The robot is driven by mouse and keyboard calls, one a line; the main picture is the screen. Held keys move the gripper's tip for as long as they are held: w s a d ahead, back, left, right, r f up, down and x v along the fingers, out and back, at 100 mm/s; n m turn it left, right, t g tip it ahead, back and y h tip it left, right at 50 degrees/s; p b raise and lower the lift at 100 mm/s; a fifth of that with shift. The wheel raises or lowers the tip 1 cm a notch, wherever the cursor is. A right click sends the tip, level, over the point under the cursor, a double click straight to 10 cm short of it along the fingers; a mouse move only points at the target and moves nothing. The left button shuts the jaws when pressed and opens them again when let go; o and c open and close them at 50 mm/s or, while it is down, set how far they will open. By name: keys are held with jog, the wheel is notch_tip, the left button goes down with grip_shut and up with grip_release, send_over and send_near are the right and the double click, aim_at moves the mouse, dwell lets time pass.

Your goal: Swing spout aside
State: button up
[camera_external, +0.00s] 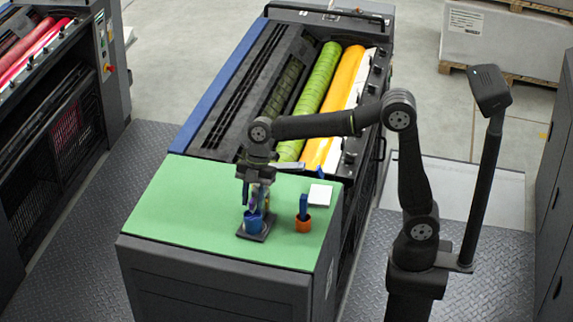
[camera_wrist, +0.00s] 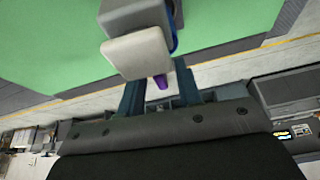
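My gripper (camera_external: 257,197) points down over the green worktop, just above a blue cup (camera_external: 253,224) that stands on a small dark plate (camera_external: 259,237). A purple piece shows near the fingers in the external view. In the wrist view my two fingers (camera_wrist: 159,98) stand apart, with a pale beige block (camera_wrist: 138,54) covering their tips and a purple tip (camera_wrist: 160,82) between them. A grey block (camera_wrist: 133,16) lies behind the beige one. I cannot tell which part is the spout, nor whether the fingers touch anything.
An orange cup (camera_external: 303,224) with a blue-handled tool (camera_external: 303,206) stands right of the blue cup. A white pad (camera_external: 320,195) lies behind it. Green roller (camera_external: 315,88) and orange roller (camera_external: 340,92) lie beyond. The left of the green worktop (camera_external: 180,212) is clear.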

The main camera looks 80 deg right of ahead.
jog(key=shift+c, duration=0.4)
grip_shut()
jog(key=shift+w, duration=0.1)
jog(key=w+d+m+t+h, duration=0.3)
jog(key=w+d+m+t, duration=0.1)
jog(key=m, duration=1)
jog(key=shift+w+d+m+h, duration=0.15)
jog(key=shift+w+m+h, duration=0.2)
jog(key=shift+m+h, duration=0.05)
jog(key=shift+d+r, duration=0.1)
jog(key=shift+o, duration=0.4)
grip_release()
